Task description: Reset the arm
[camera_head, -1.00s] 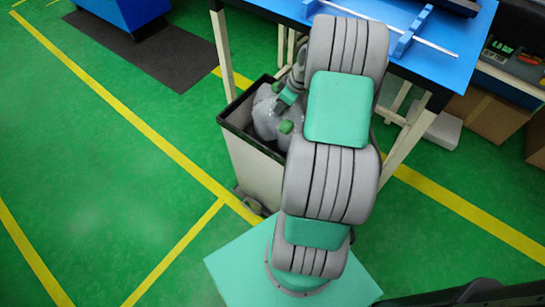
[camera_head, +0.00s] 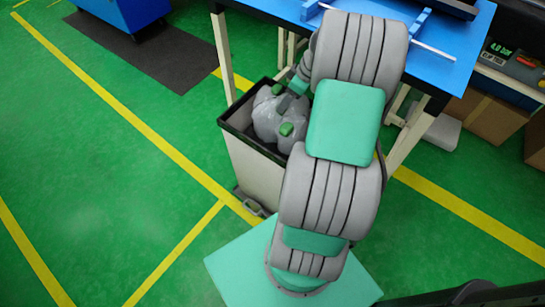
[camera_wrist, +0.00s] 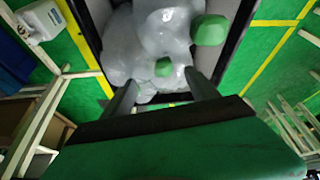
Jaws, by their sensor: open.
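My gripper (camera_wrist: 162,95) shows in the wrist view with its two dark fingers spread apart and nothing between them. It is above the open bin (camera_head: 240,152), which holds grey bags or bottles (camera_head: 268,118) with green caps (camera_wrist: 163,67). In the head view my arm reaches up and over beside the bin, and the fingertips are mostly hidden behind my arm links.
A blue-topped table (camera_head: 440,58) stands right behind the bin, with a metal rod on blue holders (camera_head: 418,22). Cardboard boxes (camera_head: 490,115) stand at the right.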

